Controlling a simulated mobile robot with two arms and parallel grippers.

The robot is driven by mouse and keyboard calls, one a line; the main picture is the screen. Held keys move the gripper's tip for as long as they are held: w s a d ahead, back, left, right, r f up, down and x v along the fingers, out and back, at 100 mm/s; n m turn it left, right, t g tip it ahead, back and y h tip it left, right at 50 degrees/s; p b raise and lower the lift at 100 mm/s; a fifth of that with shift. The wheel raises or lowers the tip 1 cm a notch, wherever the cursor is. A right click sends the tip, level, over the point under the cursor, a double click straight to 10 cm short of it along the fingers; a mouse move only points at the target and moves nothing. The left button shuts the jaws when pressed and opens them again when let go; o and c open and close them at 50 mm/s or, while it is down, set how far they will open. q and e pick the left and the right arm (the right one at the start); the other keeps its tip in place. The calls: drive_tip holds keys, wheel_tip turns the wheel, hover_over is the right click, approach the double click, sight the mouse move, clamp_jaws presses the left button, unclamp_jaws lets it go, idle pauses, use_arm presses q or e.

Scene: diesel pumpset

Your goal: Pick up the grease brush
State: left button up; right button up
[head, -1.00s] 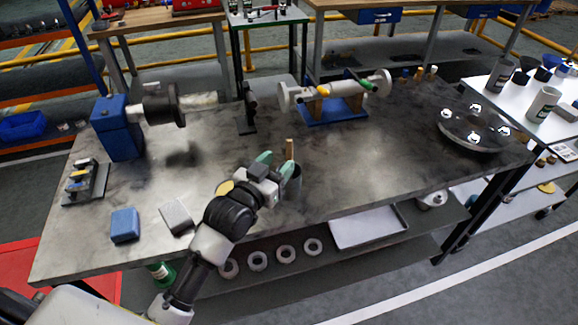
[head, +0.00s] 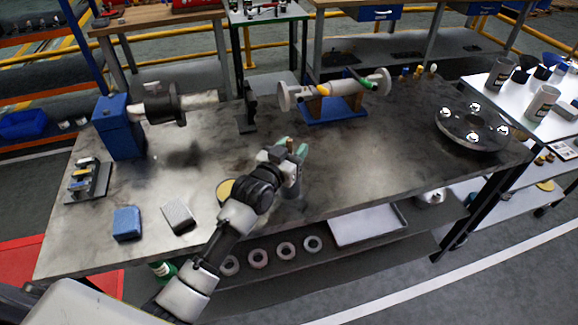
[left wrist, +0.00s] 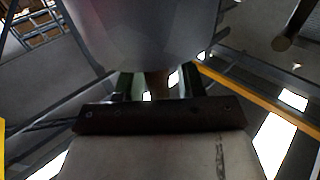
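The grease brush shows as a short wooden handle (head: 290,145) upright at the front middle of the metal table. It stands in a grey cup (head: 294,188), mostly hidden behind my left gripper. My left gripper (head: 293,147) is at the handle, with its green-tipped fingers either side of it. In the left wrist view the brown handle (left wrist: 157,84) is between the two fingers, with light gaps beside it. The grey cup (left wrist: 150,35) fills the top of that view. The brush's bristles are hidden. My right gripper is not in view.
A yellow-topped round tin (head: 226,189) is close beside my left forearm. A grey block (head: 178,217) and a blue block (head: 127,223) lie at the front left. A shaft on a blue stand (head: 335,110) is behind. The table's middle right is clear.

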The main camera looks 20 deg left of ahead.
use_arm(q)
clamp_jaws()
